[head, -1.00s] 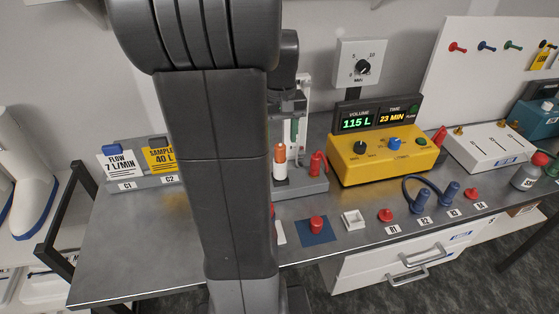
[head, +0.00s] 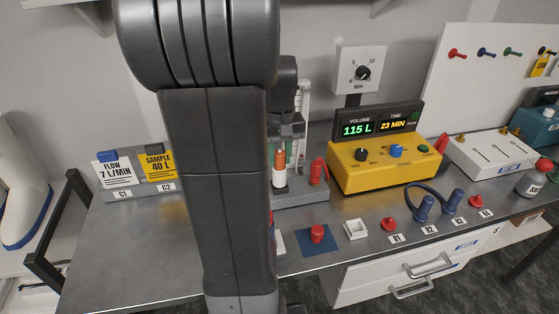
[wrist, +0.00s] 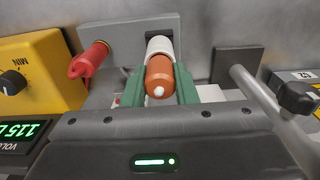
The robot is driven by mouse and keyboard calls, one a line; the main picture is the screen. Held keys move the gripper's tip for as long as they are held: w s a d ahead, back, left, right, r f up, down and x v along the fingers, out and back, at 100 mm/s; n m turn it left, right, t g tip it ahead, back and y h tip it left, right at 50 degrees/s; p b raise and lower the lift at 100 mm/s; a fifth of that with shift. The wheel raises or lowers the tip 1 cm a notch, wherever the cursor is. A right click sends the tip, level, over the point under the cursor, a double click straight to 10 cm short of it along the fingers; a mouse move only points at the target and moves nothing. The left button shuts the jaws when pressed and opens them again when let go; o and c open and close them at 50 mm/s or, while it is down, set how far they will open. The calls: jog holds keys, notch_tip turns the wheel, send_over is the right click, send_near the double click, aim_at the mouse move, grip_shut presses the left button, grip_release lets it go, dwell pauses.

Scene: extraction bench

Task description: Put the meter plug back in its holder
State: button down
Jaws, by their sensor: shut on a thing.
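My gripper (wrist: 160,85) has green fingers and is shut on an orange-and-white cylinder (wrist: 159,76). The cylinder also shows in the head view (head: 279,168), upright over the grey stand's base (head: 300,192). I cannot tell whether it touches the base. No label marks it as the meter plug. A small white square holder (head: 355,229) on the bench's front looks empty. My arm hides part of the bench left of the stand.
A red nozzle-like piece (head: 318,171) stands right of the cylinder, near the yellow meter box (head: 385,165). A red knob (head: 317,233) sits on a blue mat (head: 312,248). Red pegs and blue cabled plugs (head: 424,208) line the front right. Card holders (head: 140,190) stand left.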

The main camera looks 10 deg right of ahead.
aim_at(280, 152)
jog(key=shift+r, duration=0.2)
jog(key=shift+r+p, duration=2.05)
jog(key=shift+r, duration=0.05)
jog(key=shift+r, duration=0.15)
